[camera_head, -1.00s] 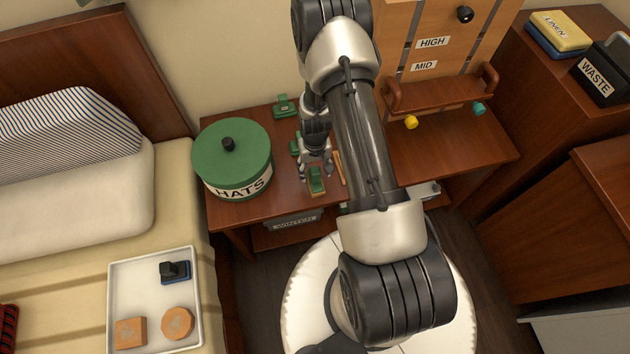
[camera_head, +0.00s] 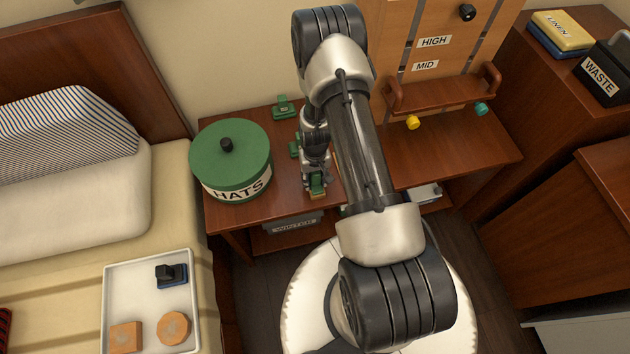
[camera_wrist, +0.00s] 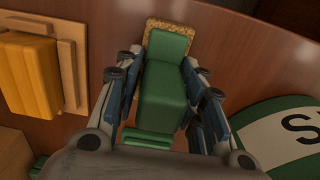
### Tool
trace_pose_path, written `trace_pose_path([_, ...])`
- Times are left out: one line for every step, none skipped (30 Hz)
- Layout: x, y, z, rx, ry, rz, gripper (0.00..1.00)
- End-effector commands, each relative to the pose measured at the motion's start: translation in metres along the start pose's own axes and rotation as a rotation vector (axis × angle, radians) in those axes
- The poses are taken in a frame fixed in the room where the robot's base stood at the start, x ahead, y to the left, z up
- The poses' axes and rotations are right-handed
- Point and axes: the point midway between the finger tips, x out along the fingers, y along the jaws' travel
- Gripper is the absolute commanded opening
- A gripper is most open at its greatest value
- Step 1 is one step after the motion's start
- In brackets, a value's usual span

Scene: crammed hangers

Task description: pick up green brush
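The green brush (camera_wrist: 163,88) has a blocky green handle and a tan bristle strip along its far edge in the wrist view. It stands on the brown desk and shows low under my gripper in the head view (camera_head: 317,190). My gripper (camera_wrist: 164,75) is down around the handle, one finger on each side. The fingers are parted, with the handle between them and the pads very close to its sides. Whether either pad touches is hard to see. In the head view my gripper (camera_head: 315,180) partly hides the brush.
A green round HATS box (camera_head: 228,160) stands left of my gripper. Other green items (camera_head: 284,107) lie behind on the desk (camera_head: 270,208). A yellow block (camera_wrist: 30,75) is beside the brush in the wrist view. A shelf (camera_head: 440,95) stands to the right. A tray (camera_head: 140,270) lies on the bed.

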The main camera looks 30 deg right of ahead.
Motion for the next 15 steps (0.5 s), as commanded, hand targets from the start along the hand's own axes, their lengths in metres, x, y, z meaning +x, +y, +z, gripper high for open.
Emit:
trace_pose_path([0.0000, 0.0000, 0.0001, 0.000, 0.000, 0.000, 0.30])
trace_pose_path([0.0000, 0.0000, 0.0001, 0.000, 0.000, 0.000, 0.28])
trace_pose_path([0.0000, 0.0000, 0.0001, 0.000, 0.000, 0.000, 0.26])
trace_pose_path([0.0000, 0.0000, 0.0001, 0.000, 0.000, 0.000, 0.24])
trace_pose_path([0.0000, 0.0000, 0.0001, 0.000, 0.000, 0.000, 0.22])
trace_pose_path([0.0000, 0.0000, 0.0001, 0.000, 0.000, 0.000, 0.19])
trace_pose_path([0.0000, 0.0000, 0.0001, 0.000, 0.000, 0.000, 0.17])
trace_pose_path([0.0000, 0.0000, 0.0001, 0.000, 0.000, 0.000, 0.15])
trace_pose_path([0.0001, 0.0000, 0.0002, 0.000, 0.000, 0.000, 0.12])
trace_pose_path([0.0001, 0.0000, 0.0002, 0.000, 0.000, 0.000, 0.10])
trace_pose_path([0.0001, 0.0000, 0.0002, 0.000, 0.000, 0.000, 0.08])
trace_pose_path([0.0001, 0.0000, 0.0002, 0.000, 0.000, 0.000, 0.06])
trace_pose_path([0.0000, 0.0000, 0.0000, 0.000, 0.000, 0.000, 0.05])
trace_pose_path([0.0000, 0.0000, 0.0000, 0.000, 0.000, 0.000, 0.05])
trace_pose_path([0.0000, 0.0000, 0.0000, 0.000, 0.000, 0.000, 0.05])
